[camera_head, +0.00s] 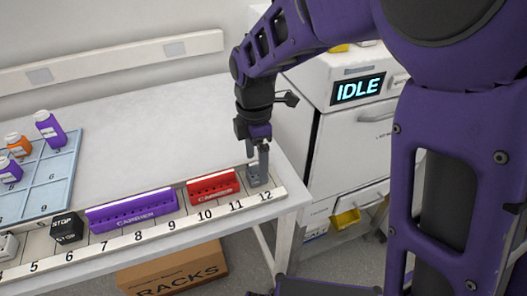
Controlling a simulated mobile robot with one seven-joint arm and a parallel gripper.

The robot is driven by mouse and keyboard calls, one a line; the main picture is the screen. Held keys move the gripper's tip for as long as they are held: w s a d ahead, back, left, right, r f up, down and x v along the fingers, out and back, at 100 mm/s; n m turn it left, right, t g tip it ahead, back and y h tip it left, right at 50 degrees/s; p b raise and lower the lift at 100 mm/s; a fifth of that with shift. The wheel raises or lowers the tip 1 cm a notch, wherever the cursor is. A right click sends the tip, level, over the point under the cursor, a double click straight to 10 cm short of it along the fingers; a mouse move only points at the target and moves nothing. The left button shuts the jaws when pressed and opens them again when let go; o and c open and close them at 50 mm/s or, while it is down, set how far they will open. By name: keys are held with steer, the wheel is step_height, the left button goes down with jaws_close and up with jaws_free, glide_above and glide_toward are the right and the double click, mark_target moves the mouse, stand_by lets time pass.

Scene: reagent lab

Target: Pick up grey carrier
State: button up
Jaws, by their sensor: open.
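A short grey block, which looks like the grey carrier (257,181), sits at the right end of the numbered rail, near the 12 mark. Its lettering cannot be read. My gripper (257,160) points down directly over it, with its fingers at the block's upper part. The gripper is open. The fingers and the block overlap in this view, so I cannot tell whether they touch. A red carrier (213,187) sits just left of the grey block, and a longer purple carrier (132,211) sits farther left.
A black STOP block (67,229) and a pale grey object (7,246), cut by the frame edge, stand left on the rail (160,230). A blue numbered tray (50,185) holds bottles. A white cabinet with an IDLE display (357,90) stands right. The bench behind the carriers is clear.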

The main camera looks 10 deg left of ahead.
steer(key=shift+f, duration=0.7)
jaws_close()
